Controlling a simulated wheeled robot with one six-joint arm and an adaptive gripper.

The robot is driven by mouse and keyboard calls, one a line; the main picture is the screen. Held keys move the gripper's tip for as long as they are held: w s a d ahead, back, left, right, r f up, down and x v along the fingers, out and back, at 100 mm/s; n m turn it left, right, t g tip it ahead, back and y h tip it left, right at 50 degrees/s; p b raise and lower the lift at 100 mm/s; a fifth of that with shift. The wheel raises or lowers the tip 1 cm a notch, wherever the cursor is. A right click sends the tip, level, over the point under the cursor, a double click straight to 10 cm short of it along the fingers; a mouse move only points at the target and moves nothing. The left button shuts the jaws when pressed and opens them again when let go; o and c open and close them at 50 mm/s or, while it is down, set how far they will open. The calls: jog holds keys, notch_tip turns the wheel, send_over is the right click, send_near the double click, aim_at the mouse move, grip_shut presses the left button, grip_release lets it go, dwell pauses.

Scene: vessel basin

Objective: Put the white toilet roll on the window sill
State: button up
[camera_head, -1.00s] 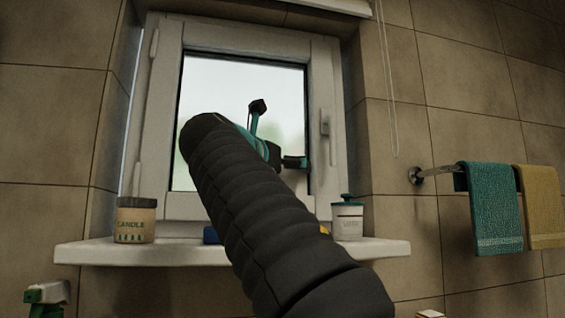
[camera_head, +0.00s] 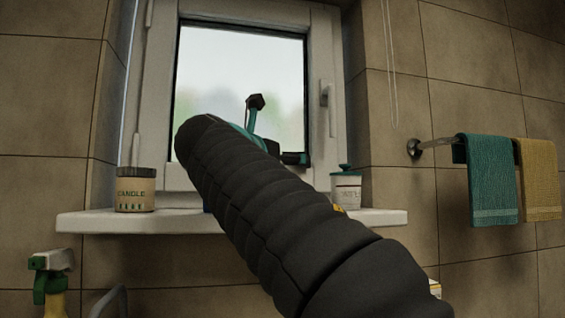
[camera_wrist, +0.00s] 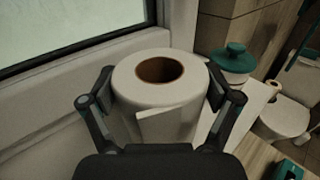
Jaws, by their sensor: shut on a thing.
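The white toilet roll (camera_wrist: 155,112) stands upright between the two fingers of my gripper (camera_wrist: 160,92) in the wrist view, its brown core facing up and a loose sheet hanging at the front. The fingers are shut on its sides. In the wrist view the window frame is close behind the roll. I cannot tell whether the roll touches the sill.
A candle jar (camera_head: 135,190) stands on the sill's left part. A white jar with a teal lid (camera_head: 346,188) stands on its right; it also shows right of the roll in the wrist view (camera_wrist: 232,64). Towels (camera_head: 490,180) hang at right. A spray bottle (camera_head: 50,278) is low left.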

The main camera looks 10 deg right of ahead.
jog(key=shift+f+b, duration=0.35)
jog(key=shift+f, duration=0.2)
jog(key=o, duration=1.1)
jog(key=shift+c, duration=0.2)
